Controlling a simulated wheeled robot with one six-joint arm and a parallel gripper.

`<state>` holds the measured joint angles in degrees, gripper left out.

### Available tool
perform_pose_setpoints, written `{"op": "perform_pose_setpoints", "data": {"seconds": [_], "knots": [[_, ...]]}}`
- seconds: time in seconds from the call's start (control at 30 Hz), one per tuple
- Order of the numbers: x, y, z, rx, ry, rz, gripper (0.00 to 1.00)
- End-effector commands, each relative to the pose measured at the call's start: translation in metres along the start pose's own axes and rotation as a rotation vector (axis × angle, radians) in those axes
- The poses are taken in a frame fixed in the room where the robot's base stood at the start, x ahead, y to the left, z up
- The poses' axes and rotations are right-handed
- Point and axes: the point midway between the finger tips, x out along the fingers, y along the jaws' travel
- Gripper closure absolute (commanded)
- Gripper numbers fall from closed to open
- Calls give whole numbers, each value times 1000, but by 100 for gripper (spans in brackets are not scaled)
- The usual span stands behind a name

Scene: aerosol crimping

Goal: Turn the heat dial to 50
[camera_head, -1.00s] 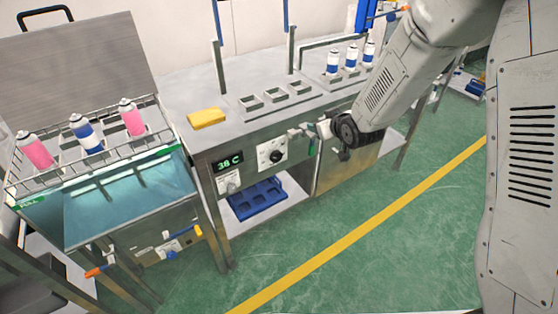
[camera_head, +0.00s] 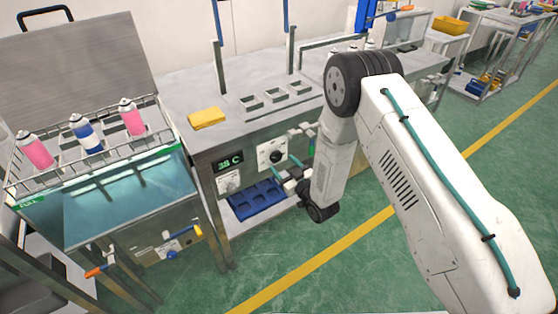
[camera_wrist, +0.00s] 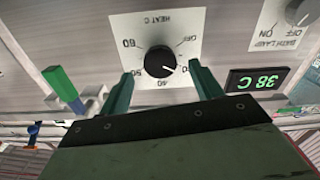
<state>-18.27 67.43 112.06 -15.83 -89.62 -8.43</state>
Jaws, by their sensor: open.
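The heat dial (camera_head: 271,154) is a black round knob on a white plate on the bench's front panel. In the wrist view the dial (camera_wrist: 160,61) shows close up, with its white mark toward the lower right, near the 40. The plate reads HEAT C, with OFF and 60 legible; the right finger partly covers the scale. My gripper (camera_head: 283,166) is open in front of the dial. In the wrist view its two green fingers (camera_wrist: 160,76) stand either side of the dial's lower part, apart from each other; contact cannot be told. The display (camera_wrist: 258,79) reads 38 C.
A bath lamp switch (camera_wrist: 301,12) sits near the display. A blue tray (camera_head: 257,199) lies on the shelf below. A water bath with spray cans (camera_head: 133,118) stands left.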

Motion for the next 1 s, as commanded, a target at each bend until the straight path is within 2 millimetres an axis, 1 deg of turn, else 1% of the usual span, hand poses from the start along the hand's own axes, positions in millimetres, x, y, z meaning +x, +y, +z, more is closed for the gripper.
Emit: {"op": "perform_pose_setpoints", "data": {"seconds": [0.03, 0.1, 0.23, 0.37, 0.6, 0.67, 0.7, 0.77, 1.0], "knots": [[9, 0, 0, -1, 2, -1, 36], [20, 0, 0, -1, 1, 0, 36], [33, 0, 0, -1, -1, 0, 36], [40, 0, 0, 0, -1, 0, 36], [40, 0, 0, 0, -2, 0, 36], [40, 0, 0, 0, -2, 1, 52], [40, 0, 0, 0, -2, 0, 63], [40, 0, 0, 0, -2, 1, 80], [40, 0, 0, 8, -2, 1, 80]]}}
